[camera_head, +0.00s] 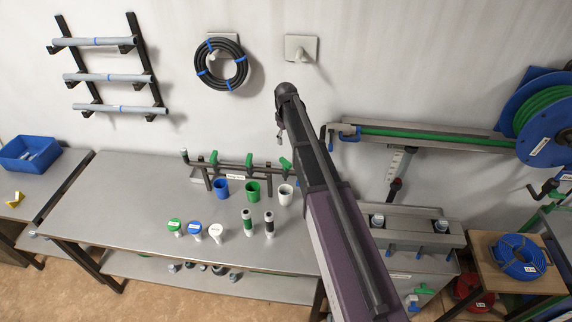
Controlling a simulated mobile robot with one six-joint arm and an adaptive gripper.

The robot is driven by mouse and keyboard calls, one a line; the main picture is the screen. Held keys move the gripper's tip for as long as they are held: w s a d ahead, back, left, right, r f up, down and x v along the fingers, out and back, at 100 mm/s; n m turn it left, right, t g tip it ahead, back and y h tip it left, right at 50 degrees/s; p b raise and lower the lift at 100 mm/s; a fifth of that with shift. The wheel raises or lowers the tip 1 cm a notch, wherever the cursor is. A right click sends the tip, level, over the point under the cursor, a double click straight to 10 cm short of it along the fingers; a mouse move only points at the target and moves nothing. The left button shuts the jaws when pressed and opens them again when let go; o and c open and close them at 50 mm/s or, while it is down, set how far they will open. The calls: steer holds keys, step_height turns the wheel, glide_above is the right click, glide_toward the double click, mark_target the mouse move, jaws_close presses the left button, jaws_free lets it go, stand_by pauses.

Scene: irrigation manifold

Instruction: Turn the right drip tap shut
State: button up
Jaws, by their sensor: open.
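The manifold (233,166) is a dark pipe on a stand at the back of the metal bench. It carries three green-handled taps. The right drip tap (286,163) has its green handle slanted, while the left tap (214,157) and middle tap (249,159) handles look closer to upright. My gripper (281,138) is open, small in view and partly hidden by my arm. In the picture it appears just above the right tap, apart from its handle; the depth between them is hard to judge.
Blue (221,189), green (252,191) and white (286,192) cups stand by the manifold. Several capped pieces and two dark cylinders (247,222) stand nearer the front. The bench's left part (110,205) is clear. A hose coil (221,64) hangs on the wall.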

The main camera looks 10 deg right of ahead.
mark_target(286, 161)
steer(key=shift+f+b, duration=6.45)
steer(key=shift+f, duration=0.2)
jaws_close()
